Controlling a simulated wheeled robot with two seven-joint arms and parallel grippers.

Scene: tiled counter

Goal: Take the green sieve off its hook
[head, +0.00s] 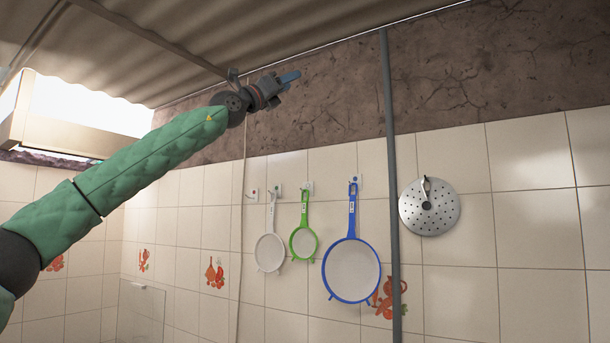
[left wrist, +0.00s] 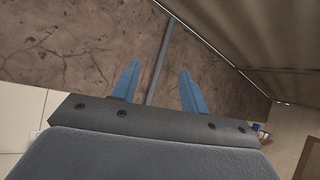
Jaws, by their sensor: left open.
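The green sieve (head: 304,241) hangs by its handle from a small wall hook (head: 308,187) on the tiled wall in the head view, between a white sieve and a larger blue one. My left gripper (head: 289,77) is raised well above the sieves, in front of the bare brown wall band, and is empty. In the left wrist view its two blue fingers (left wrist: 158,88) stand apart with nothing between them. The green sieve does not show in the left wrist view. My right gripper is not in view.
A white sieve (head: 270,252) hangs left of the green one, and a blue sieve (head: 351,270) hangs right. A grey vertical pipe (head: 391,180) runs down the wall beside the blue sieve. A perforated metal disc (head: 446,214) hangs farther right. Corrugated roofing is overhead.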

